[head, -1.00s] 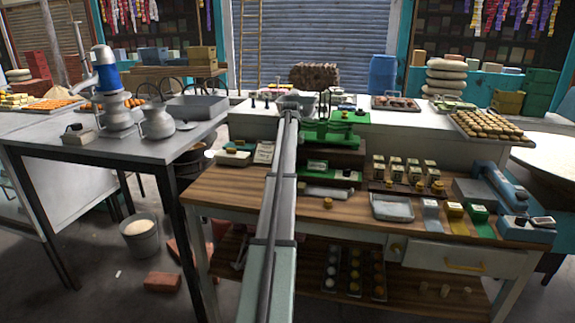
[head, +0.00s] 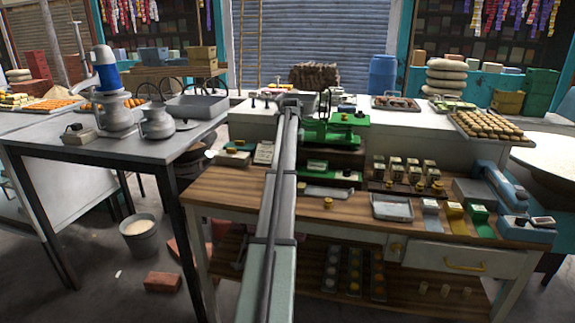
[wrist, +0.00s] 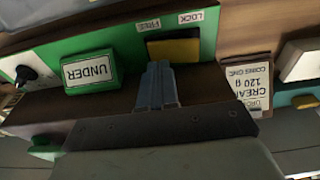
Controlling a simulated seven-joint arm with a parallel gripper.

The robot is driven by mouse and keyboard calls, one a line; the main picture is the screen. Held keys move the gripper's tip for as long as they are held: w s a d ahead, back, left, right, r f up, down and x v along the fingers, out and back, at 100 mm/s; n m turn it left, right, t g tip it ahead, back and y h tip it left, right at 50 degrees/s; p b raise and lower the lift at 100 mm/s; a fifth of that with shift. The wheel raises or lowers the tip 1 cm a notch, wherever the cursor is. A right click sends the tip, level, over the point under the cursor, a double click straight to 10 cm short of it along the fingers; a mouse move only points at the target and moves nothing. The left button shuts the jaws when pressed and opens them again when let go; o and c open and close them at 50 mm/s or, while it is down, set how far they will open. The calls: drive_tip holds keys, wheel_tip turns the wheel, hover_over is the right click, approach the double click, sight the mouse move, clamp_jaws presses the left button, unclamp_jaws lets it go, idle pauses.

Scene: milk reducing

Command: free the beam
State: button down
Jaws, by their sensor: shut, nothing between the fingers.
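The green balance (head: 335,128) stands at the back of the wooden bench, just right of my arm. Its green base shows in the wrist view (wrist: 122,42) with a yellow lock block (wrist: 180,50) on it. The small labels FREE and LOCK lie beside the block, LOCK nearer its right end and FREE nearer its left. My gripper (wrist: 158,70) is shut and empty. Its fingertips are close to the yellow block's lower left edge; I cannot tell whether they touch. In the head view my arm hides the gripper and lock block.
A green UNDER block (wrist: 90,72) is left of the fingers. Several small weights (head: 405,172), a grey tray (head: 392,207) and a blue device (head: 505,190) occupy the bench's right side.

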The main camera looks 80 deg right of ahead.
drive_tip(key=shift+r, duration=2.55)
